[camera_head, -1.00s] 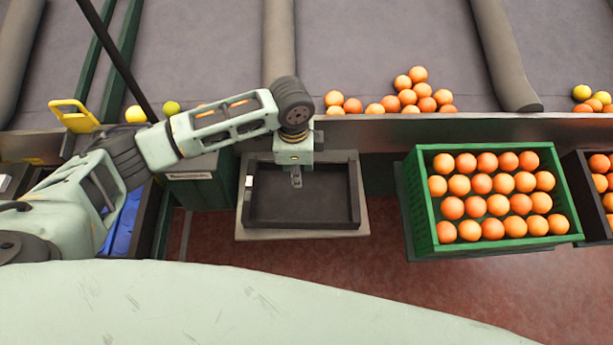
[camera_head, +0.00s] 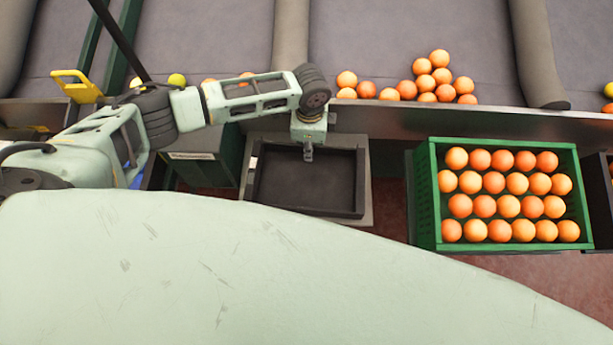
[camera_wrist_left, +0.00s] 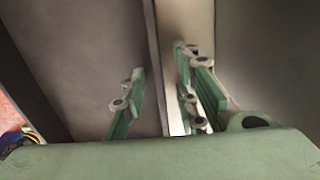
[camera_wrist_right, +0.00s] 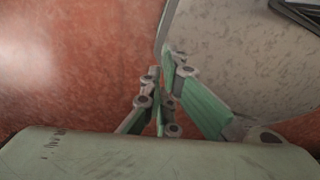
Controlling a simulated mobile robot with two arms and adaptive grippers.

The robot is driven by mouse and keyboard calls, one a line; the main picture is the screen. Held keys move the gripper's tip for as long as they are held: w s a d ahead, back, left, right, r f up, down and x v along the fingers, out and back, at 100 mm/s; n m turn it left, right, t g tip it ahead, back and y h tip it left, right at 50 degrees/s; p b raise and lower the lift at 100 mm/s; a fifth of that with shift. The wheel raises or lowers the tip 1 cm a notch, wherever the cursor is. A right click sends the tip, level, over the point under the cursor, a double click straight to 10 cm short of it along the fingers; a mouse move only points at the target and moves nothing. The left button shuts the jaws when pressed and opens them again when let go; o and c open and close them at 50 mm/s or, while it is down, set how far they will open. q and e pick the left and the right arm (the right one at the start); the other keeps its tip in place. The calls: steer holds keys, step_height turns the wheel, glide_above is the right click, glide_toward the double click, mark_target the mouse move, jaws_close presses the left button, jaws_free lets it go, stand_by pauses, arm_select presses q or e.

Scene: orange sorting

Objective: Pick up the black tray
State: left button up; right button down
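The black tray (camera_head: 361,185) sits empty on a light grey stand (camera_head: 367,215) in the middle of the head view. The green-grey body in the foreground covers its near part. My left gripper (camera_head: 308,153) points down at the tray's far side. In the left wrist view my left gripper (camera_wrist_left: 160,95) has its fingers apart, with a dark wall edge (camera_wrist_left: 153,60) running between them. I cannot tell whether they touch it. My right gripper (camera_wrist_right: 160,90) shows only in its wrist view. Its fingers are together with nothing visible between them, over the red floor.
A green crate (camera_head: 425,195) full of oranges stands right of the tray. A metal ledge (camera_head: 430,120) runs behind both, with loose oranges (camera_head: 428,78) beyond it. A green cabinet (camera_head: 215,165) stands close to the tray's left.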

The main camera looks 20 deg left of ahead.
arm_select(q)
steer(key=shift+c, duration=0.4)
steer(key=c, duration=0.6)
jaws_close()
arm_select(e)
steer(key=shift+w+d, duration=0.1)
steer(key=shift+w, duration=0.25)
arm_select(q)
steer(key=shift+r, duration=0.1)
